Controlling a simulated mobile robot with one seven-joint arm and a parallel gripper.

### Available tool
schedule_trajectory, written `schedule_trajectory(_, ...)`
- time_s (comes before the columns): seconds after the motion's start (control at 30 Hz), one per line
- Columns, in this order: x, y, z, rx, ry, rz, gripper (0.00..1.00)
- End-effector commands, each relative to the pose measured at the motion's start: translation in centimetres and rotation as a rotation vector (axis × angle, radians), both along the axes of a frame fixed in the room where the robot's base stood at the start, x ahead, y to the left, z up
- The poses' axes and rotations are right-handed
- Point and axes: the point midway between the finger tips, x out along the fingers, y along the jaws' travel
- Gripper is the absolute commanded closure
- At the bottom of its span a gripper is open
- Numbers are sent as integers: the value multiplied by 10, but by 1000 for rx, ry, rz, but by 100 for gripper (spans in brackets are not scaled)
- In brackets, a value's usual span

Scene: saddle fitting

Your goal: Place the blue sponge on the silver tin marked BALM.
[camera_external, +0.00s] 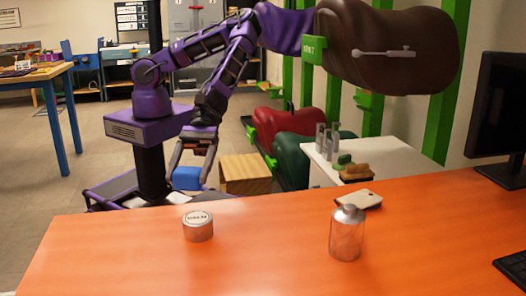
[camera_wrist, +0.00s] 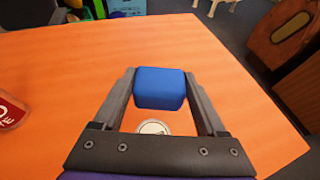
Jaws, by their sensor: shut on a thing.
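The blue sponge (camera_external: 187,178) is a small block with rounded edges. In the wrist view the sponge (camera_wrist: 160,88) sits between the two fingertips of my gripper (camera_wrist: 160,84), which is shut on it. In the external view my gripper (camera_external: 190,170) points down with the sponge, near the far edge of the orange table. The silver tin marked BALM (camera_external: 198,226) stands upright on the table, nearer the external camera than the sponge. In the wrist view only the tin's pale lid (camera_wrist: 153,127) shows, partly hidden by the gripper's palm. Nothing rests on the lid.
A monitor (camera_external: 500,110) and keyboard (camera_external: 513,268) are at the right. The table around the tin is clear.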

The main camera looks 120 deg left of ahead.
Motion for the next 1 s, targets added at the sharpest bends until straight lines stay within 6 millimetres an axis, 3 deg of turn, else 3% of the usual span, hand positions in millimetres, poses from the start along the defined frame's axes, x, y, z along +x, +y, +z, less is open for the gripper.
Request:
schedule_trajectory(0.1,-5,17,6,-2,2,-21,79)
schedule_trajectory(0.27,-10,25,4,-1,3,-40,79)
schedule_trajectory(0.5,-11,26,-39,-1,3,-43,79)
schedule_trajectory(1.0,-10,26,-90,-2,1,-41,79)
